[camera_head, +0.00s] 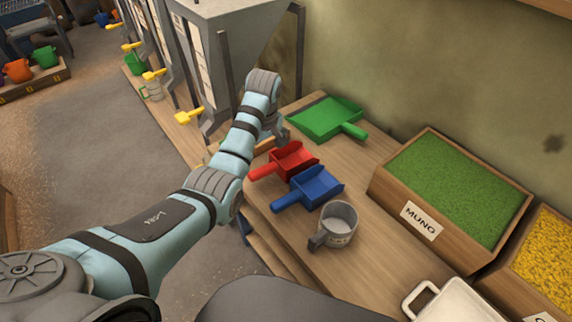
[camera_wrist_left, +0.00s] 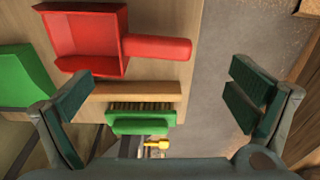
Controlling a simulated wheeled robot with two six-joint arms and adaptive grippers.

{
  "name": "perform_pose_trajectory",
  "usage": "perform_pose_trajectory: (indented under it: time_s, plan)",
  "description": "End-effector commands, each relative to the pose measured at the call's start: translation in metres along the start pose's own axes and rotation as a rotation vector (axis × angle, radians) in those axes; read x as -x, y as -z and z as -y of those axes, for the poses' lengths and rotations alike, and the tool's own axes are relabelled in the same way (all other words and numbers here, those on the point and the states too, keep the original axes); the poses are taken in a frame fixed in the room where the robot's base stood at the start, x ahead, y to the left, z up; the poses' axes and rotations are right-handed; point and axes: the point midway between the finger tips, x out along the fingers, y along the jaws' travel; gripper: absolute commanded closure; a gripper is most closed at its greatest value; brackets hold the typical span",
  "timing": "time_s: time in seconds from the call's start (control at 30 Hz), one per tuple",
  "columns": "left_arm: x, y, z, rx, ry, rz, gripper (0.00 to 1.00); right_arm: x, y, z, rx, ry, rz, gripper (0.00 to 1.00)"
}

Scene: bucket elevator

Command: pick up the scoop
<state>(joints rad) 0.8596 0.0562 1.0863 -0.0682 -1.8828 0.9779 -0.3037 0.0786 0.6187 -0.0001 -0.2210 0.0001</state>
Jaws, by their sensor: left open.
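Three scoop-like tools lie on the wooden bench: a red scoop (camera_head: 291,160), a blue scoop (camera_head: 317,187) and a wide green pan (camera_head: 326,117). The task does not say which scoop is meant. My left arm reaches across to the bench's left edge, and its hand is mostly hidden behind the wrist in the head view. My right gripper is not in view.
A grey mug (camera_head: 338,222) stands near the blue scoop. A wooden box of green mung (camera_head: 421,220) and a box of yellow grain (camera_head: 545,255) stand at right. Grey hoppers with yellow levers (camera_head: 188,117) line the back. A green brush (camera_wrist_left: 140,122) shows in the wrist view.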

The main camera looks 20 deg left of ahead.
Motion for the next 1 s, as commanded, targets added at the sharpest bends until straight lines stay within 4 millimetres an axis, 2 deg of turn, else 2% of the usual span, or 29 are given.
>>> perform_pose_trajectory:
  time_s: [0.03, 0.1, 0.27, 0.43, 0.53, 0.7, 0.77, 1.0]
  plan:
    - [-0.014, 0.0, 0.001, 0.001, 0.002, 0.001, 0.0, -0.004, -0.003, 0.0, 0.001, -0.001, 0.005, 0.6]
    - [-0.028, 0.0, 0.0, 0.001, 0.001, 0.0, 0.0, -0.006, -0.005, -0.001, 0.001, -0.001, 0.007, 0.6]
    - [-0.049, -0.001, -0.002, -0.001, 0.0, 0.0, 0.0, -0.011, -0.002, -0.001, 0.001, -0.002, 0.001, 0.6]
    - [-0.083, -0.005, -0.005, -0.004, 0.0, 0.0, 0.0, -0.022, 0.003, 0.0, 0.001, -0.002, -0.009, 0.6]
    - [-0.091, -0.005, -0.005, -0.003, -0.001, -0.001, 0.0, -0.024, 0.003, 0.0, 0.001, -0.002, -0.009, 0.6]
    - [-0.09, -0.004, -0.005, -0.003, -0.003, -0.001, 0.0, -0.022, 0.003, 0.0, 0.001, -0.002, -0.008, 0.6]
    - [-0.09, -0.004, -0.005, -0.003, -0.002, -0.001, 0.08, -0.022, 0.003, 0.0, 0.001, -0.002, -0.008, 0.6]
    - [-0.09, -0.005, -0.005, -0.003, -0.002, -0.001, 0.46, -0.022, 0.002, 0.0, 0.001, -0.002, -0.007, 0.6]
